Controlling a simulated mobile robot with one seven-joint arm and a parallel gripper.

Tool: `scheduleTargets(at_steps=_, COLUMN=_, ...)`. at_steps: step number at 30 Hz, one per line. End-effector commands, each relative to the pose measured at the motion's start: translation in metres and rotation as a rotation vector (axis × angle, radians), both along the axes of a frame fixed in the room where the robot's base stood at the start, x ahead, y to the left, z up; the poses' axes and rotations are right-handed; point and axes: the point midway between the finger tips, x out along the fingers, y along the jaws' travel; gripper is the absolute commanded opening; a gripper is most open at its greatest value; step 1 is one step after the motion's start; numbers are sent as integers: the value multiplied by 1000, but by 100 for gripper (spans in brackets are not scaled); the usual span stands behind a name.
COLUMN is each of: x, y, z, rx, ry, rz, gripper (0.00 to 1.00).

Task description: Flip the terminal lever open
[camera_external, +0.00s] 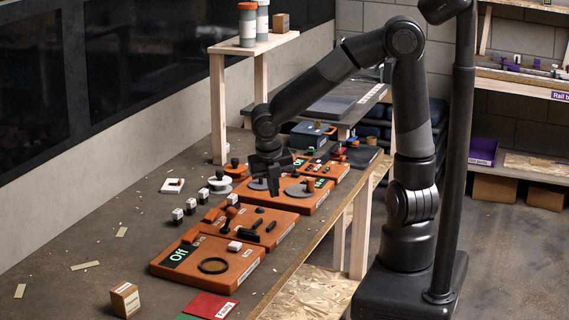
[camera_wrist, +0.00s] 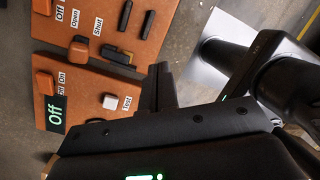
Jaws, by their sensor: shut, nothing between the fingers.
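My gripper (camera_external: 271,184) points down above the orange boards on the workbench, near the board with grey discs (camera_external: 300,189); its fingers are together and hold nothing. They show dark in the wrist view (camera_wrist: 160,88). The middle orange board (camera_external: 207,216) carries a dark lever (camera_external: 226,222) and black bars (camera_external: 248,235). In the wrist view an orange board (camera_wrist: 96,40) has labels Open (camera_wrist: 77,46) and Shut (camera_wrist: 97,27), with a black block (camera_wrist: 77,54) beside Open. I cannot tell for certain which part is the terminal lever.
The nearest board (camera_external: 208,262) has a lit Off display (camera_external: 179,255), a black ring and a white block. Small white-and-black blocks (camera_external: 191,206) stand left of the boards. A small box (camera_external: 125,299) and a wooden shelf post (camera_external: 218,115) stand on the bench.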

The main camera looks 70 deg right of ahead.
Motion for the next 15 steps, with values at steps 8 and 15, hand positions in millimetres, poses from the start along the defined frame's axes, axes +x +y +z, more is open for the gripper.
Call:
scheduleTargets(at_steps=8, x=25, y=18, z=-3, rx=124, ry=100, rz=521, gripper=0)
scheduleTargets(at_steps=15, x=39, y=27, z=11, rx=188, ry=89, rz=830, gripper=0)
